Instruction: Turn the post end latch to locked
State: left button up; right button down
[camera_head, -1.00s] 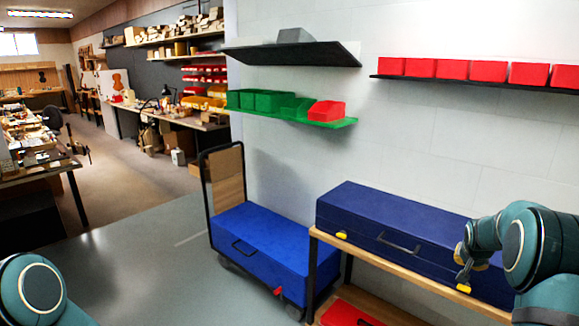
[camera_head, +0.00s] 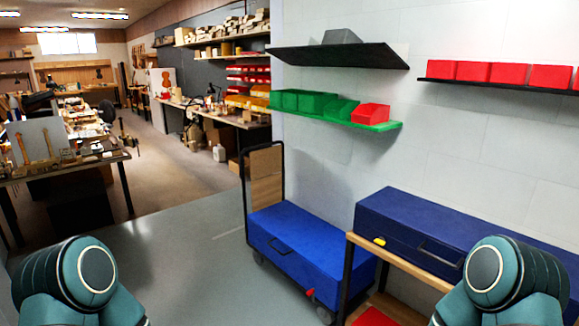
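A long dark blue case (camera_head: 400,222) lies closed on a wooden bench (camera_head: 405,262). Its front has a dark handle (camera_head: 440,252) and a yellow latch (camera_head: 379,241) near the left end. The front further right is hidden behind my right arm, so no second latch shows there. I cannot tell which latch is at the post end or whether it is locked. Both my arms show only as teal joints at the bottom left and bottom right. Neither gripper can be seen.
A trolley (camera_head: 244,190) with a brighter blue case (camera_head: 300,240) and a small red part (camera_head: 310,293) stands left of the bench. A red item (camera_head: 372,317) lies under the bench. Shelves with green bins (camera_head: 300,101) and red bins (camera_head: 505,73) hang above. Floor at left is clear.

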aim_at(380, 240)
jog(key=i+l+z, duration=0.35)
jog(key=i+z, duration=0.3)
jog(key=i+l+z, duration=0.1)
jog(key=i+z, duration=0.25)
jog(key=i, duration=0.1)
